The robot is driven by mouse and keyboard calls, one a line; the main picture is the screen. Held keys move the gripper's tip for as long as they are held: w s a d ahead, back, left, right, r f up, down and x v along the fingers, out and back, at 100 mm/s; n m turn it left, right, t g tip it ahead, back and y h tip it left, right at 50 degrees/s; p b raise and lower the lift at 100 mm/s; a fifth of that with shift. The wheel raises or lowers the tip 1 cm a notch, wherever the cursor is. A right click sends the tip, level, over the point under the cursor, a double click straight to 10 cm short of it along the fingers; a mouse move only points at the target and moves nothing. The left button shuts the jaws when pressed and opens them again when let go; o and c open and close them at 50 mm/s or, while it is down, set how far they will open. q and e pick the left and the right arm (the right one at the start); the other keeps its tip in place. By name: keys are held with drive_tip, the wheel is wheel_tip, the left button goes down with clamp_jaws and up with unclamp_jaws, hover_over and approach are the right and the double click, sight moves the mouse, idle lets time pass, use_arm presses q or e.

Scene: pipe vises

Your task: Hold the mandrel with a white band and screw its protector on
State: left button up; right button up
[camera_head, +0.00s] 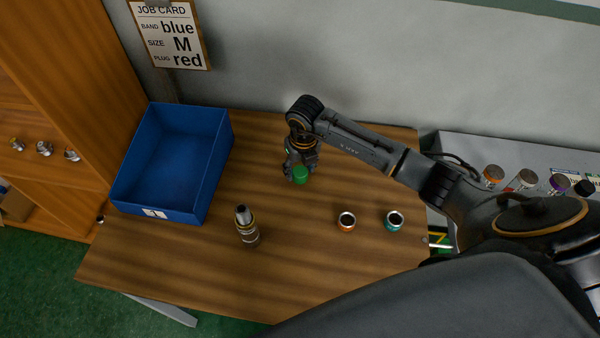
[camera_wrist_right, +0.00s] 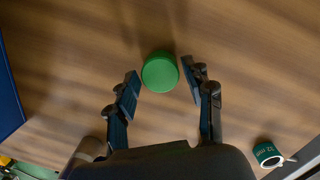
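A metal mandrel (camera_head: 246,226) with a dark tip and a yellowish ring stands on the wooden table; I cannot make out a white band on it. A grey cylinder (camera_wrist_right: 86,151), probably this mandrel, shows partly in the right wrist view. A green round cap (camera_head: 300,174) is under my right gripper (camera_head: 300,166). In the right wrist view the green cap (camera_wrist_right: 160,72) lies between and slightly beyond the open fingers of my right gripper (camera_wrist_right: 161,76), with gaps on both sides. My left gripper is not in view.
An orange ring (camera_head: 346,222) and a teal ring (camera_head: 394,221) sit on the table (camera_head: 300,270). A blue bin (camera_head: 214,172) stands at the left. Several colour-topped cylinders (camera_head: 525,180) stand at the right. A job card (camera_head: 172,35) reads blue, M, red. The table's front is clear.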

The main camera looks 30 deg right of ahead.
sight(298, 172)
drive_tip(key=c, duration=0.4)
drive_tip(key=shift+r+b, duration=0.45)
drive_tip(key=shift+r, duration=0.05)
drive_tip(key=r, duration=0.1)
drive_tip(key=r+b, duration=0.1)
drive_tip(key=shift+s+a+r, duration=0.2)
drive_tip(key=shift+a+r, duration=0.1)
drive_tip(key=shift+r, duration=0.1)
drive_tip(key=shift+s+a+r+b, duration=0.85)
drive_tip(key=shift+s+a+r, duration=1.45)
drive_tip(key=shift+s, duration=0.2)
drive_tip(key=shift+s+a+r+b, duration=0.8)
drive_tip(key=shift+s+a+r, duration=1.35)
drive_tip(key=shift+s+r, duration=0.3)
drive_tip(key=shift+f, duration=0.15)
